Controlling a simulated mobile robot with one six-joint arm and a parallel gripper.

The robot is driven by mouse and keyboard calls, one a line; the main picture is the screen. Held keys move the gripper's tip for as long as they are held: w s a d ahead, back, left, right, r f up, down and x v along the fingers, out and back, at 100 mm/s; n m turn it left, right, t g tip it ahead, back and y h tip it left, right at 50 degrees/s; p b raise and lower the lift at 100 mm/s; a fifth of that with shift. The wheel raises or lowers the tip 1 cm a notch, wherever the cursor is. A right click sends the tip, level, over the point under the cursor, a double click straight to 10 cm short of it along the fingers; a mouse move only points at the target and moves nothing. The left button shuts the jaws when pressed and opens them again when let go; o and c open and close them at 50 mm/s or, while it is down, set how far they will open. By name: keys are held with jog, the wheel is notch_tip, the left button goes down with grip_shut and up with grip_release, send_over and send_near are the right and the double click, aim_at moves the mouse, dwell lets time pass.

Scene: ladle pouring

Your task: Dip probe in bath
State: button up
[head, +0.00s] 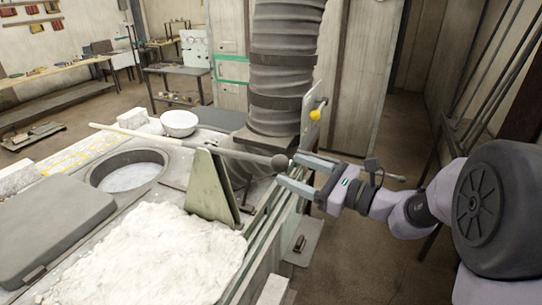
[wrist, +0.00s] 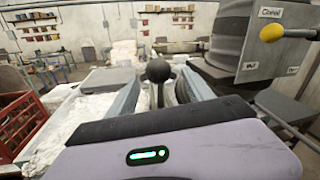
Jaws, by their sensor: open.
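The probe seems to be the long thin rod (head: 185,143), pale at its left end and darker to the right, with a dark ball (head: 279,161) near my gripper. It slants over the bench top, its left part passing behind the round bath (head: 93,174), which holds a pale grey surface. My gripper (head: 286,169) is open at the ball. In the wrist view the ball (wrist: 158,70) shows between the finger ends of my gripper (wrist: 160,82). I cannot tell whether the fingers touch it. A thin rod end (head: 396,178) shows beyond my gripper; whether it belongs to the probe is unclear.
A green angled plate (head: 211,185) stands between bath and gripper. A white heap (head: 150,255) lies in front, a dark slab (head: 50,228) at left. A white bowl (head: 179,123) and ribbed column (head: 285,65) stand behind. A yellow-knobbed lever (head: 314,115) is near my gripper.

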aim_at(270, 160)
jog(key=x, duration=0.7)
jog(key=shift+w+a+p, duration=0.1)
jog(key=shift+a+p, duration=0.1)
jog(key=shift+p, duration=0.2)
jog(key=shift+r, duration=0.1)
grip_shut()
